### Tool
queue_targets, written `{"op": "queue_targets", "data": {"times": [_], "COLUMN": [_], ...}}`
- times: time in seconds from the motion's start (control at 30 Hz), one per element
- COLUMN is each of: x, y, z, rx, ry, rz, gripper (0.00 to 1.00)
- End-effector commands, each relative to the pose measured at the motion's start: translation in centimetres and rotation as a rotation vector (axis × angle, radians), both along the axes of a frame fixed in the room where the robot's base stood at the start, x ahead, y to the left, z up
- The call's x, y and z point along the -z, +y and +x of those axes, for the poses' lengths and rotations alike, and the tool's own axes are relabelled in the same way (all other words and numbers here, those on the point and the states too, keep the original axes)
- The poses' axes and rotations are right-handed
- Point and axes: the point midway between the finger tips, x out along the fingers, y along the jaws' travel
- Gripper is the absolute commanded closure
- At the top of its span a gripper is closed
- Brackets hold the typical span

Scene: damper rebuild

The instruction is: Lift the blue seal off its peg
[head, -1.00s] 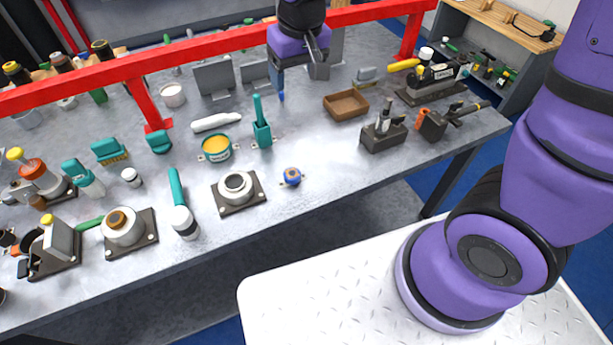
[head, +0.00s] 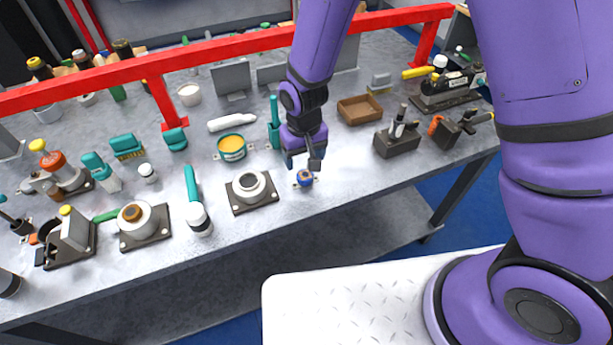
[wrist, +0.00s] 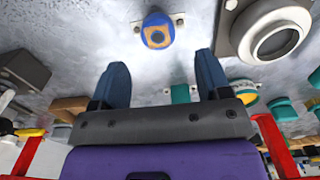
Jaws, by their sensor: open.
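The blue seal (head: 305,177) sits around its peg near the front edge of the bench. It is a small blue ring with an orange-brown peg top in its middle. In the wrist view the blue seal (wrist: 157,30) is at the top centre, beyond the fingertips. My gripper (head: 303,164) is just behind and above the seal in the head view. In the wrist view its two blue fingers (wrist: 160,72) are spread apart with nothing between them. The gap between fingers and seal is clear.
A grey plate with a white ring-shaped housing (head: 250,188) stands close to the left of the seal. A dark block with upright parts (head: 397,142) and a brown tray (head: 360,109) are to the right. A red rail (head: 210,72) crosses the bench behind.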

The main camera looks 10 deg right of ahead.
Motion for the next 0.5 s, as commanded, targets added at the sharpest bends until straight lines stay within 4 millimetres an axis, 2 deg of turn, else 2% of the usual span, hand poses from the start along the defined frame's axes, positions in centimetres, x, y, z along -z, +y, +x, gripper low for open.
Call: {"op": "queue_targets", "data": {"times": [0.33,0.5], "x": [2.5,4.8], "y": [-0.1,-0.4], "z": [0.0,0.2], "rx": [0.001,0.001], "ry": [0.002,0.003], "rz": [-0.002,-0.002], "gripper": [0.3,0.3]}}
